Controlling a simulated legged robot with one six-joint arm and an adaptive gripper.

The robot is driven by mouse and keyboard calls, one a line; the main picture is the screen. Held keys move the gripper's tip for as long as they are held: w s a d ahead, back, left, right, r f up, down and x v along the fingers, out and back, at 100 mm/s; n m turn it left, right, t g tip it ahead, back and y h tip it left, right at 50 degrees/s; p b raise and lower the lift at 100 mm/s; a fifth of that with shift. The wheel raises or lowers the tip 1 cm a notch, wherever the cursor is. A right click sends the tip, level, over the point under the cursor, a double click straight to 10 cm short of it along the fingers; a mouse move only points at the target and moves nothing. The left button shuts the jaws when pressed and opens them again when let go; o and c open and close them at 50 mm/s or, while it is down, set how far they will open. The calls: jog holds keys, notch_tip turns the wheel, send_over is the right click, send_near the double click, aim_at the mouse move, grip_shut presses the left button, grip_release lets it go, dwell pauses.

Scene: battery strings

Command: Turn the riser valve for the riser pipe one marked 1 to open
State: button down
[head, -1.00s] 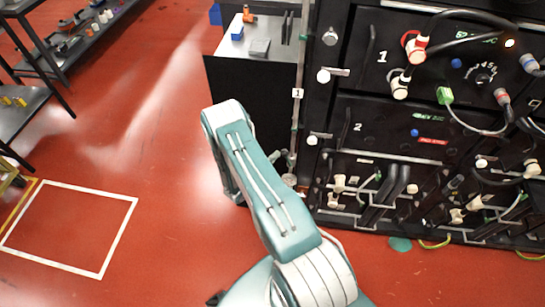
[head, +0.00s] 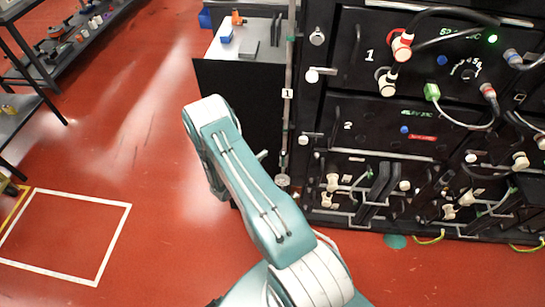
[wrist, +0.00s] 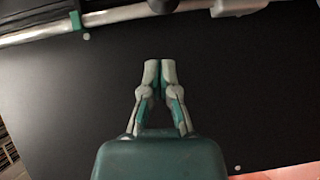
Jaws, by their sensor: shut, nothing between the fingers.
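The riser pipe one (head: 290,60) is a thin grey upright pipe left of the battery rack, with a white tag marked 1 (head: 288,93). A round grey fitting (head: 283,180) shows at its foot. I cannot make out the riser valve's handle or its setting in the head view. In the wrist view a pale pipe (wrist: 120,14) runs across the top, with a green band (wrist: 76,20) and grey fittings (wrist: 238,7). My gripper (wrist: 159,66) is shut and empty, in front of a black panel, apart from that pipe. My arm hides the gripper in the head view.
The black battery rack (head: 375,150) with cables and connectors fills the right. A black-sided bench (head: 240,105) with small items on top stands left of the pipe. Shelving (head: 75,45) is at far left. The red floor (head: 130,140) between is open.

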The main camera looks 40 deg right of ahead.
jog(key=s+a+r, duration=0.1)
jog(key=a, duration=0.9)
jog(key=s+a+r+m+g+y, duration=0.1)
jog(key=s+r+m+g+y, duration=0.15)
jog(key=r, duration=0.85)
jog(key=s+a+r+m+g+y, duration=0.1)
jog(key=s+r+g+y, duration=0.25)
jog(key=r, duration=0.75)
jog(key=s+a+r+n+t+y, duration=0.1)
jog(key=s+a+r+t+y, duration=0.4)
jog(key=r, duration=0.4)
jog(key=s+a+r+n+t+y, duration=0.2)
jog(key=s+a+r+t+y, duration=0.2)
jog(key=s+a+r+y, duration=0.2)
jog(key=s+a+r, duration=0.2)
jog(key=a, duration=0.1)
jog(key=shift+r+t, duration=0.35)
jog(key=shift+t, duration=0.05)
jog(key=shift+a, duration=0.1)
